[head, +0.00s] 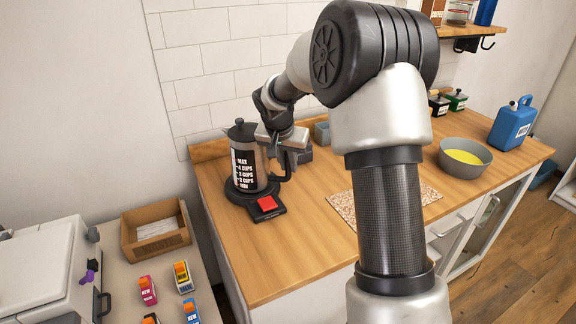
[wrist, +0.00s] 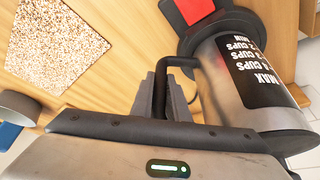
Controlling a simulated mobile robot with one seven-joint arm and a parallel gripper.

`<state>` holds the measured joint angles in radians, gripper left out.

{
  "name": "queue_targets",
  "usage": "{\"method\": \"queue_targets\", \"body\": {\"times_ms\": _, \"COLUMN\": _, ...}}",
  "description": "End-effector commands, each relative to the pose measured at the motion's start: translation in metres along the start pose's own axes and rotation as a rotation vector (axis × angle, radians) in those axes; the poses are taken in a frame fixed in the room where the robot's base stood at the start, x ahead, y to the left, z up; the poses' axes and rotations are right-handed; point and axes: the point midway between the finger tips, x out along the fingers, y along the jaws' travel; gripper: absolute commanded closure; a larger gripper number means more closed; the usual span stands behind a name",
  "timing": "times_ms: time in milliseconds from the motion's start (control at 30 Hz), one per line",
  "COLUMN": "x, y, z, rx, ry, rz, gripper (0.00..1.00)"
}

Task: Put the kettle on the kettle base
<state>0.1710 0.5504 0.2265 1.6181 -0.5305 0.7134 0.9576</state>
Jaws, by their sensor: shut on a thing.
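The kettle (head: 246,160), a metal cylinder with a black lid and a black label with white text, stands upright over the kettle base (head: 238,191) in the head view. The base is black and round with a red switch (head: 267,203) in front. I cannot tell whether the kettle fully touches the base. My gripper (head: 287,150) is at the kettle's right side, shut on its black handle. In the wrist view the kettle (wrist: 240,75) is at the right, and its handle (wrist: 162,80) runs between the fingers (wrist: 168,100). The base (wrist: 218,20) shows beyond it.
A speckled mat (head: 340,208) lies on the wooden counter (head: 300,262) to the right. A grey bowl (head: 464,158) with yellow contents and a blue jug (head: 512,124) stand farther right. A cardboard box (head: 157,246) is on the lower surface at left. The counter's front is clear.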

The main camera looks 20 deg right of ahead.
Motion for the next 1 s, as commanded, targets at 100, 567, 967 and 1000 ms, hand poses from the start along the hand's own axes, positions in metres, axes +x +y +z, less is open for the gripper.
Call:
{"method": "queue_targets", "body": {"times_ms": 100, "x": 0.002, "y": -0.001, "z": 0.000, "rx": 0.001, "ry": 0.005, "rz": -0.004, "gripper": 1.00}}
{"method": "queue_targets", "body": {"times_ms": 567, "x": 0.005, "y": 0.000, "z": 0.002, "rx": 0.000, "ry": 0.001, "rz": -0.001, "gripper": 0.67}}
{"method": "queue_targets", "body": {"times_ms": 967, "x": -0.006, "y": -0.001, "z": 0.000, "rx": 0.000, "ry": 0.004, "rz": -0.002, "gripper": 0.67}}
{"method": "queue_targets", "body": {"times_ms": 1000, "x": -0.012, "y": -0.001, "z": 0.000, "rx": 0.001, "ry": 0.004, "rz": -0.003, "gripper": 0.67}}
